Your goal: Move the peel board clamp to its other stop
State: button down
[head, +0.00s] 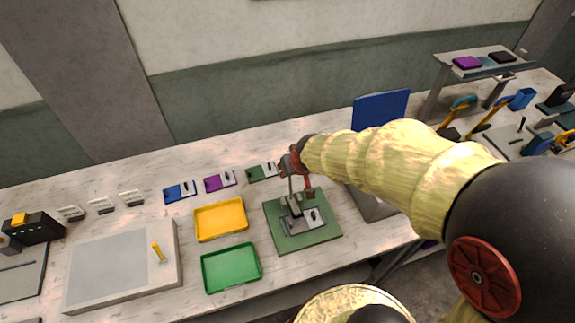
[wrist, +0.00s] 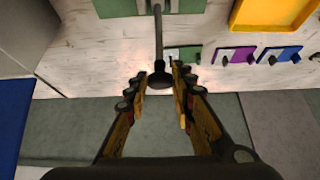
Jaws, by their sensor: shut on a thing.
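The peel board (head: 273,236) is a green slab on the bench in the head view; its edge shows at the top of the wrist view (wrist: 120,8). On it sits a grey metal fixture (head: 293,228) with a pale plate. The clamp's thin upright lever (head: 291,190) rises from the fixture to my gripper (head: 297,168). In the wrist view the lever (wrist: 158,35) ends in a dark knob (wrist: 160,79) between the fingertips of my gripper (wrist: 160,82). My gripper is shut on the clamp lever near this knob. The exact contact is partly hidden by the fingers.
A yellow tray (head: 221,237) and a green tray (head: 204,280) stand left of the board. Blue (head: 178,195), purple (head: 217,184) and green (head: 258,175) cards lie behind. A blue panel (head: 381,106) stands behind my arm. A grey slab (head: 105,265) lies left.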

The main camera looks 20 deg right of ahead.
jog(key=s, duration=0.2)
jog(key=s+f, duration=0.1)
jog(key=s, duration=0.1)
jog(key=shift+s, duration=0.1)
jog(key=shift+f, duration=0.1)
dwell(0.3)
jog(key=c, duration=2)
grip_release()
jog(key=shift+s, duration=0.1)
jog(key=o, duration=0.5)
jog(key=shift+r, duration=0.3)
jog(key=shift+w, duration=0.2)
jog(key=shift+r, duration=0.15)
